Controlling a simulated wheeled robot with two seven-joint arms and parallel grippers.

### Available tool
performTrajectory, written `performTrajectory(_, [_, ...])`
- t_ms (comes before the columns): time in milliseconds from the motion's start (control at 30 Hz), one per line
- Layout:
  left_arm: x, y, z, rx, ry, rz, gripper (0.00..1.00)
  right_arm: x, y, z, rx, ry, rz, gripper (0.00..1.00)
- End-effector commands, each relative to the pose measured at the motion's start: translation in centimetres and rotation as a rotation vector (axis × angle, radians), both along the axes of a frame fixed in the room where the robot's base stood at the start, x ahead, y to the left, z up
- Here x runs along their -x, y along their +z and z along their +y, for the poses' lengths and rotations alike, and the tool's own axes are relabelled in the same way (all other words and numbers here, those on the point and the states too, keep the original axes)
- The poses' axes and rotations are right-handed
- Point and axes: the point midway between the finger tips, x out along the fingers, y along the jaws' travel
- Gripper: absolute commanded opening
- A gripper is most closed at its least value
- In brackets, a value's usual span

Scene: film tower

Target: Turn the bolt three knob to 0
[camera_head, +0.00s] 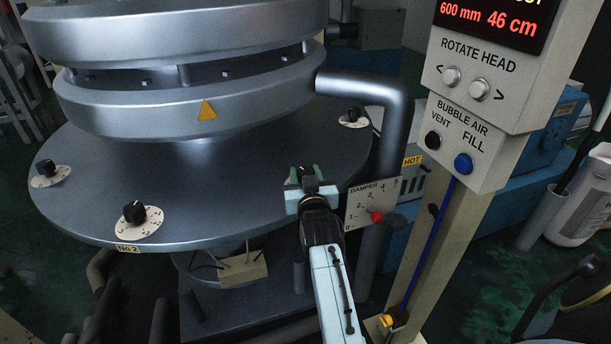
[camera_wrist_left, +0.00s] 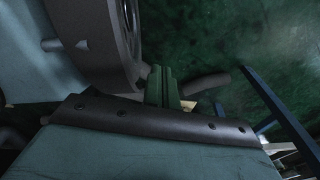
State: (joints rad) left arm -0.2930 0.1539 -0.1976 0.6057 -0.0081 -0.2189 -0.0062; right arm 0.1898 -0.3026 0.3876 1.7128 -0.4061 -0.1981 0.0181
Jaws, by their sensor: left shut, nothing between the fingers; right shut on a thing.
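My right gripper (camera_head: 307,177) reaches over the right front edge of the round grey metal plate (camera_head: 230,190). It is shut on a black knob (camera_head: 306,170), of which only a little shows between the pale fingers. The knob's dial and any number label there are hidden by the gripper, so its pointer setting cannot be read. My left gripper (camera_wrist_left: 161,88) shows only in the left wrist view, with its greenish fingers shut and empty.
Other black knobs on pale dials stand at the front left (camera_head: 134,212), above a "No 2" label (camera_head: 128,249), far left (camera_head: 46,168) and back right (camera_head: 354,115). A damper panel (camera_head: 376,201) and thick pipe (camera_head: 391,130) stand close right of my right gripper. A control post (camera_head: 433,232) is further right.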

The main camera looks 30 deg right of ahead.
Motion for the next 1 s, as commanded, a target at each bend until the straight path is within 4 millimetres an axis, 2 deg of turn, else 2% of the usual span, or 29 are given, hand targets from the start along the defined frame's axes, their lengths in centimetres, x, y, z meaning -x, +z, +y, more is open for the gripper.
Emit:
performTrajectory(200, [0.0,0.1,0.5,-0.006,-0.002,0.000,0.00,-0.1,0.4,-0.1,0.007,-0.001,-0.008,0.17])
performTrajectory(233, [0.0,0.1,0.5,-0.006,-0.002,0.000,0.00,0.0,0.4,-0.1,0.007,-0.001,-0.008,0.42])
performTrajectory(367, [-0.1,0.1,0.4,-0.006,-0.002,-0.001,0.00,0.0,0.3,-0.1,0.005,0.000,-0.006,0.59])
performTrajectory(633, [-0.3,0.0,-0.1,0.001,0.001,-0.004,0.00,0.0,0.2,0.0,0.002,0.001,-0.002,0.60])
performTrajectory(733, [-0.3,0.2,-0.5,0.005,0.002,-0.003,0.00,0.0,0.8,0.0,0.002,0.001,-0.004,0.60])
performTrajectory(867, [-0.3,0.8,-1.0,0.012,0.005,-0.004,0.00,0.0,2.8,0.0,0.002,0.000,-0.007,0.60])
performTrajectory(1000, [-0.3,1.6,-1.5,0.019,0.009,-0.003,0.00,0.0,5.7,0.0,0.004,0.001,-0.006,0.60])
